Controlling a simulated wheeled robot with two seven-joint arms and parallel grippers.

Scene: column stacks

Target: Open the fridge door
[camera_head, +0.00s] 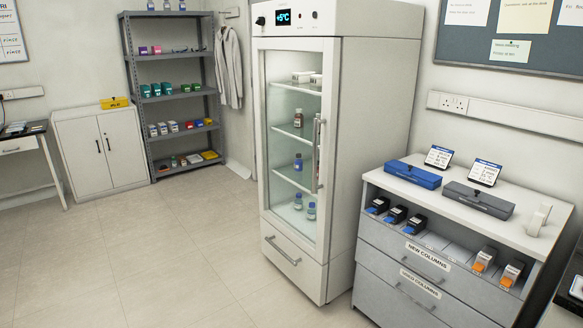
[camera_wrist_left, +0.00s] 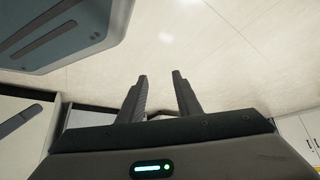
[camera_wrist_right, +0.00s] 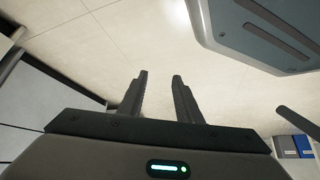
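The fridge (camera_head: 345,120) is a tall white cabinet with a display reading +5°C at its top. Its glass door (camera_head: 295,140) is shut, with bottles and white boxes visible behind the glass. A vertical metal handle (camera_head: 318,155) is on the door's right side. A drawer with its own handle (camera_head: 282,252) sits below the door. Neither gripper shows in the head view. My left gripper (camera_wrist_left: 160,95) is open and empty in the left wrist view. My right gripper (camera_wrist_right: 160,95) is open and empty in the right wrist view. Neither touches the fridge.
A column cabinet (camera_head: 440,240) stands right of the fridge, with blue (camera_head: 413,173) and grey (camera_head: 478,199) cases on top. A metal shelf (camera_head: 175,90) and a white cupboard (camera_head: 100,148) stand at the back left. The floor (camera_head: 150,265) before the fridge is clear.

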